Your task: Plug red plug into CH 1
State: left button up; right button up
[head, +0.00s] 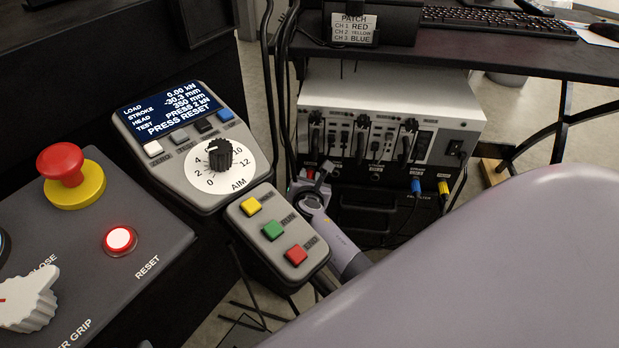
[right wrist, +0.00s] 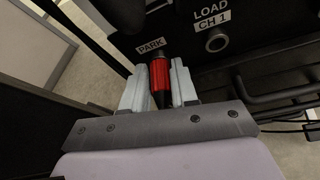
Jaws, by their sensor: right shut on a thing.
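The red plug (right wrist: 160,76) stands between the two pale fingers of my right gripper (right wrist: 158,88), which is shut on it. The CH 1 socket (right wrist: 215,42), a round metal-rimmed hole under the LOAD CH 1 label, is to the right of the plug and looks empty. My left gripper is out of view.
A white-topped instrument rack (head: 390,92) stands under the desk, with a blue plug (head: 416,186) and a yellow plug (head: 443,188) at its lower right. A patch card (head: 354,30) lists CH 1 RED. Dark cables hang left of the rack. A control pendant (head: 278,232) is close to my right gripper.

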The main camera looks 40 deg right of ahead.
pick_arm(q)
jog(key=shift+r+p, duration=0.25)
jog(key=shift+p, duration=0.05)
pick_arm(e)
jog(key=shift+s+a, duration=0.4)
jog(key=shift+s, duration=0.05)
dwell(0.8)
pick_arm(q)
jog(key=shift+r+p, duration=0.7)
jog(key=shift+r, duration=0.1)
pick_arm(e)
jog(key=shift+s+a, duration=1.4)
jog(key=shift+s, duration=0.15)
